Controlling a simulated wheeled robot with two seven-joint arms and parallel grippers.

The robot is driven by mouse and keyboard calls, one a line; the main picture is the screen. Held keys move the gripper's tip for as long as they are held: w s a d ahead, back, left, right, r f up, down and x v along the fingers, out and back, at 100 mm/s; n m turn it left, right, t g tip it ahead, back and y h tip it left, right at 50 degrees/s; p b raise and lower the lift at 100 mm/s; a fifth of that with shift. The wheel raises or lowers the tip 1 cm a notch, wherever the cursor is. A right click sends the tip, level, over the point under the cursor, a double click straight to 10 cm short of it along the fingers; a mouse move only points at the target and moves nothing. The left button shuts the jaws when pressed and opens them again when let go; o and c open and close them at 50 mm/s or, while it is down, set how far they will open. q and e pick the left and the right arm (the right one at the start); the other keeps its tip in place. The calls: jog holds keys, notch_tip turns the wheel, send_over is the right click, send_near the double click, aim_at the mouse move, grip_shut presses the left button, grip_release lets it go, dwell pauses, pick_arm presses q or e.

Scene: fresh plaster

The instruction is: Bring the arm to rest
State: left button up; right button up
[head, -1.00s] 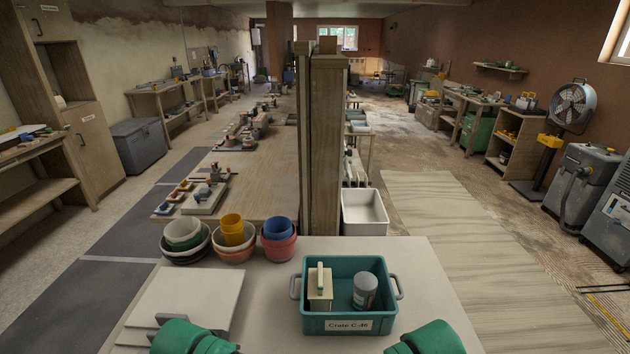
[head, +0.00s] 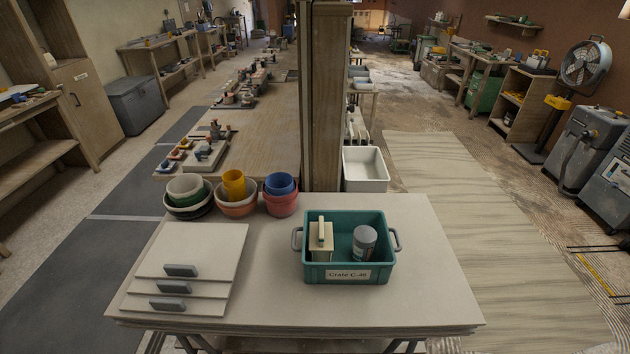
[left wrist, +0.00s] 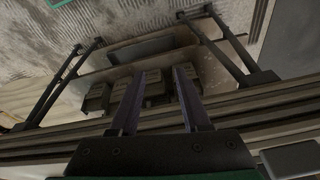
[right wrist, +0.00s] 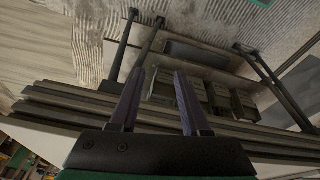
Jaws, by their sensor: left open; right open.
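My left gripper (left wrist: 160,97) shows only in the left wrist view. Its two dark fingers are apart with nothing held between them. My right gripper (right wrist: 158,100) shows only in the right wrist view, also open and empty. Both wrist views look at the layered edge of the table and the legs and boxes underneath. Neither arm is in the head view. A teal crate (head: 347,273) stands on the table, holding a cream block-like item with a handle (head: 321,242) and a grey can (head: 364,242).
The pale table (head: 420,270) has clear room right of the crate. Flat boards with grey handles (head: 192,250) lie at the left. Stacked bowls and cups (head: 236,198) stand at the back edge. A wooden post (head: 327,100) rises behind; a white bin (head: 365,171) is beside it.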

pick_arm(q)
jog(key=s+a+f+g, duration=0.1)
jog(key=s+a+f, duration=0.2)
jog(key=s+f, duration=1.6)
notch_tip(320, 180, down, 4)
jog(key=shift+s+g+b, duration=0.3)
jog(key=shift+g+b, duration=0.1)
pick_arm(e)
jog(key=s+d+f+g, duration=0.1)
jog(key=s+d+f, duration=0.2)
jog(key=s+f, duration=1.6)
notch_tip(320, 180, down, 4)
jog(key=shift+s+g, duration=0.3)
jog(key=shift+g, duration=0.1)
pick_arm(q)
jog(key=shift+a, duration=0.1)
pick_arm(e)
jog(key=shift+d, duration=0.1)
